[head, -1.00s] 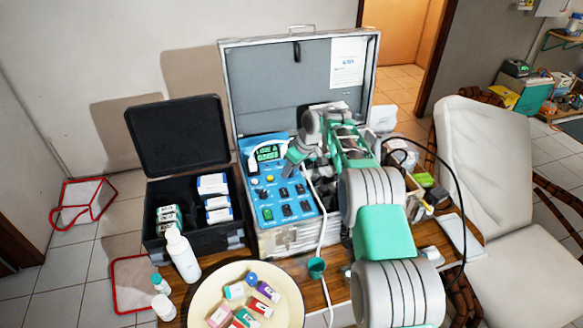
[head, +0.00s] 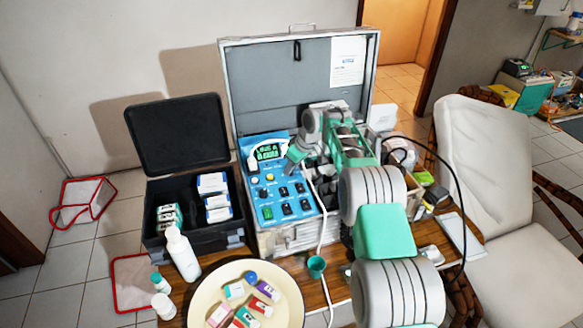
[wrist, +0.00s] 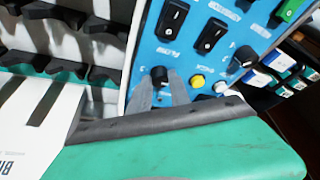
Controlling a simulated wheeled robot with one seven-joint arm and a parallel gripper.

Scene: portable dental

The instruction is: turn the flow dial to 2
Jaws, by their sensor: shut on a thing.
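The dental unit's blue control panel (head: 258,205) stands in the open metal case, with a lit green display (head: 268,152) at its far end. In the wrist view, my gripper (wrist: 160,82) has its two grey fingers on either side of a black dial (wrist: 160,73), closed on it. The dial's pointer and scale numbers are too small or covered to read. In the head view my gripper (head: 291,158) reaches the panel's right side near the display, and it hides this dial. A second black dial (wrist: 244,56) sits on the panel, apart from my fingers.
A yellow button (wrist: 197,81) and a white button (wrist: 221,87) lie between the dials. Black rocker switches (wrist: 212,35) fill the panel beyond. A white hose (head: 322,235) hangs over the case front. A black box (head: 195,235) and white bottle (head: 182,255) stand left.

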